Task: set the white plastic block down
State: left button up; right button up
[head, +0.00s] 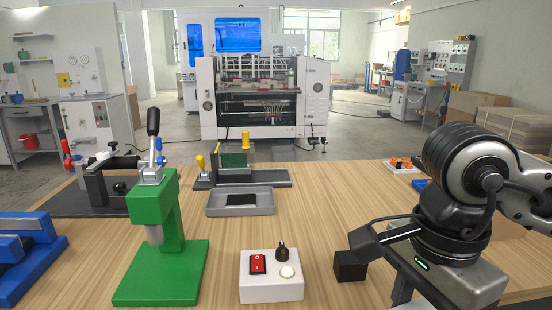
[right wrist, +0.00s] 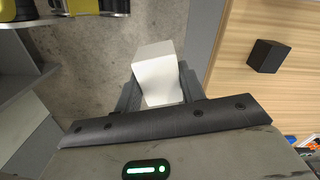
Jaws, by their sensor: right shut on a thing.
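The white plastic block (right wrist: 157,73) is in the right wrist view, between the two dark fingers of my right gripper (right wrist: 158,88). The gripper is shut on it. Behind the block, that view shows grey floor, with the wooden table (right wrist: 225,95) to the right, so the block appears beyond the table's edge. In the head view my right gripper (head: 400,284) is at the lower right, pointing down near the table's right edge; its body and arm largely hide the fingers, and I cannot make out the block there. My left gripper is not in view.
A black block (head: 350,266) stands on the table left of my right gripper. Further left are a white switch box (head: 271,288), a green press (head: 160,250) and a grey tray (head: 240,208). Bare wood lies between tray and switch box.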

jog(key=shift+w+f+n, duration=0.35)
jog(key=shift+f+n, duration=0.25)
jog(key=shift+n, duration=0.3)
jog(key=w+d+f+n, duration=0.2)
jog(key=w+f+n, duration=0.2)
jog(key=f+n, duration=0.6)
jog(key=shift+w+d+f+n, duration=0.2)
jog(key=shift+w+d+n, duration=0.2)
jog(key=shift+n, duration=0.8)
jog(key=shift+f, duration=0.1)
